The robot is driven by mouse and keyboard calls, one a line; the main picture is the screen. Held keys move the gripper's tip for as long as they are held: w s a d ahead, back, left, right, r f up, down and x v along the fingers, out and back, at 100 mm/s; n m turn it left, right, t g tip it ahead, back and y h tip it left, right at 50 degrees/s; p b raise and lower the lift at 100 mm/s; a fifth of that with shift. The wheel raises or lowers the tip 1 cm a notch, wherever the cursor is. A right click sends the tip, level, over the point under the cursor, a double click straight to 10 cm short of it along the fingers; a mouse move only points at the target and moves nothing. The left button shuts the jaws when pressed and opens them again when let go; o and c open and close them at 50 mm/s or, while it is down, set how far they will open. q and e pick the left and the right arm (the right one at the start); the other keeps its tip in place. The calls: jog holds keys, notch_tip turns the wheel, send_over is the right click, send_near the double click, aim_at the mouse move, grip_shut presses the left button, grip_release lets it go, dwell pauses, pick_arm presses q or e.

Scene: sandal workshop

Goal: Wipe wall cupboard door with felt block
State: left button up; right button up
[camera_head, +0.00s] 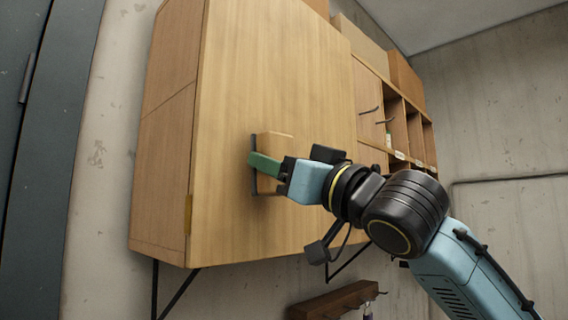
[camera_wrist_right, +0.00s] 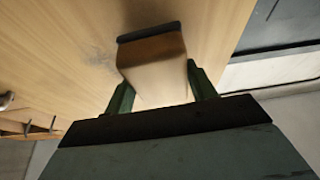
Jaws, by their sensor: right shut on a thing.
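The wall cupboard door (camera_head: 275,80) is a large light wood panel, shut, facing my right arm. My right gripper (camera_head: 266,165) has green fingers and is shut on the felt block (camera_head: 275,146), a wooden block with a dark felt face. The felt side is turned to the door and appears to lie against it, at the lower middle of the panel. In the right wrist view the felt block (camera_wrist_right: 155,62) sits between the two fingers. A greyish smudge (camera_wrist_right: 95,52) shows on the door beside it. My left gripper is out of view.
Open wooden pigeonholes (camera_head: 395,115) with hooks adjoin the cupboard on the right. Boxes (camera_head: 362,45) stand on top. A wooden rail (camera_head: 335,302) with hooks is on the wall below. A dark panel (camera_head: 40,150) stands at the far left.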

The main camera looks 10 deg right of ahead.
jog(key=shift+w+a+p, duration=0.4)
jog(key=shift+w+a, duration=0.1)
jog(key=shift+w, duration=0.25)
dwell(0.6)
